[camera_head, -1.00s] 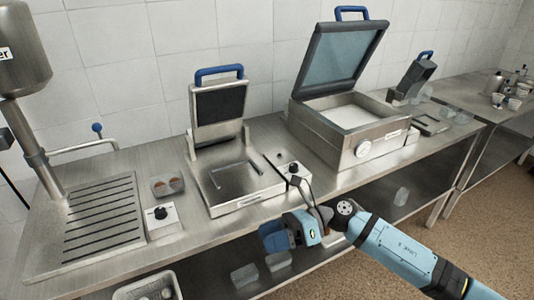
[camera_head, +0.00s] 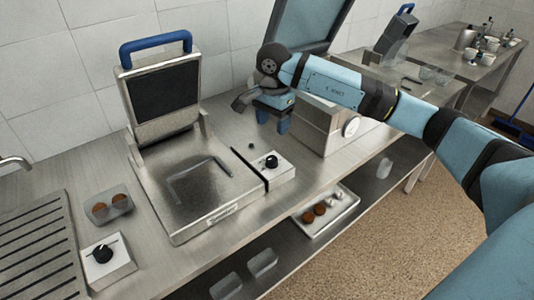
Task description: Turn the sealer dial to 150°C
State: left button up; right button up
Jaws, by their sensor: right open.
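A steel press with a raised lid and blue handle (camera_head: 155,100) stands on the counter. A small box with a black dial (camera_head: 271,162) is at its right side. Another box with a black dial (camera_head: 103,253) is at its left. A larger open-lidded machine (camera_head: 315,125) farther right has a round white dial (camera_head: 351,127) on its front. I cannot tell which dial is the sealer's, and the markings are too small to read. My right gripper (camera_head: 273,118) is open and empty above the counter, behind the right dial box, partly covering the larger machine. My left gripper is not in view.
A clear container with brown items (camera_head: 109,208) sits left of the press, near a slotted drain (camera_head: 35,245). A tray of small items (camera_head: 326,210) is on the lower shelf. A second table with cups (camera_head: 483,45) stands at the back right.

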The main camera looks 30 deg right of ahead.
aim_at(272, 158)
notch_tip(272, 158, down, 12)
jog(key=shift+f+p, duration=0.1)
jog(key=shift+p, duration=0.2)
jog(key=c, duration=0.9)
